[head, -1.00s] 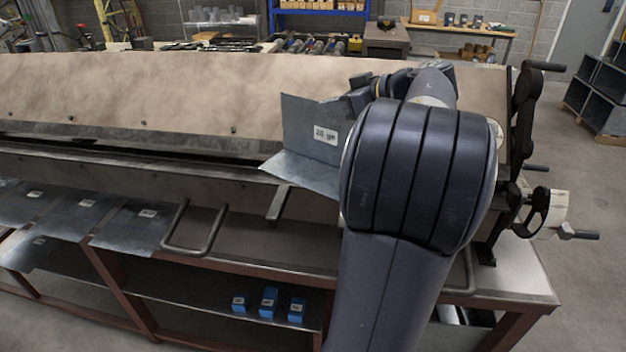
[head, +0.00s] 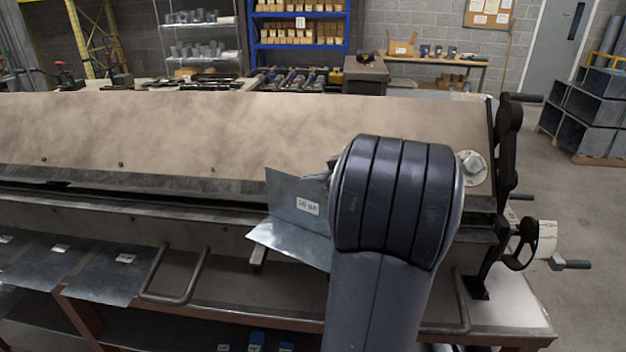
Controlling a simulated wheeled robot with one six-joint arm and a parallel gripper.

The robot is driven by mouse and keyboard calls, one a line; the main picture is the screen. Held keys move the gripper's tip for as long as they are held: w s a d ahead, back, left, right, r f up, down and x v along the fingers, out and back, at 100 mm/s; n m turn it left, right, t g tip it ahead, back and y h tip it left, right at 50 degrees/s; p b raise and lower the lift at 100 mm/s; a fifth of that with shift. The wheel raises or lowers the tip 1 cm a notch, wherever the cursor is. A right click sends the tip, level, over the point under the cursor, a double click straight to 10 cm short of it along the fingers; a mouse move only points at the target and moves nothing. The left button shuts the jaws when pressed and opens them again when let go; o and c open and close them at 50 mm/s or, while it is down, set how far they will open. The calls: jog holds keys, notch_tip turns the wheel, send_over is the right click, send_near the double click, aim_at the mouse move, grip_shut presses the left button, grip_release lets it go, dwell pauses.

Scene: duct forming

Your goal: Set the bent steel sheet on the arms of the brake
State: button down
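The bent steel sheet (head: 290,238), a grey L-shape with a white label on its upright flange, is in front of the brake (head: 160,130). Its lower flange points toward me and left, over or on a short support arm (head: 258,259) of the brake; I cannot tell whether they touch. My gripper (head: 332,163) is at the sheet's upper right edge, mostly hidden behind my own arm link. It appears shut on the sheet, though its fingertips do not show. Any support arm farther right is hidden behind my arm.
U-shaped handles (head: 178,298) stick out at the brake's front, another (head: 462,302) right of my arm. Flat labelled sheets (head: 105,275) lie at left. A crank wheel (head: 523,244) is at the right end. Blue boxes (head: 257,340) sit on the lower shelf.

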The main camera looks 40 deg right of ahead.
jog(key=shift+f, duration=0.1)
jog(key=shift+s+a+f, duration=0.1)
jog(key=shift+f, duration=0.45)
jog(key=c, duration=1.7)
grip_release()
jog(key=shift+f, duration=0.15)
jog(key=v, duration=0.4)
jog(key=r+v, duration=0.1)
jog(key=v, duration=0.3)
jog(key=b+v, duration=0.1)
jog(key=v, duration=0.3)
jog(key=shift+r, duration=0.35)
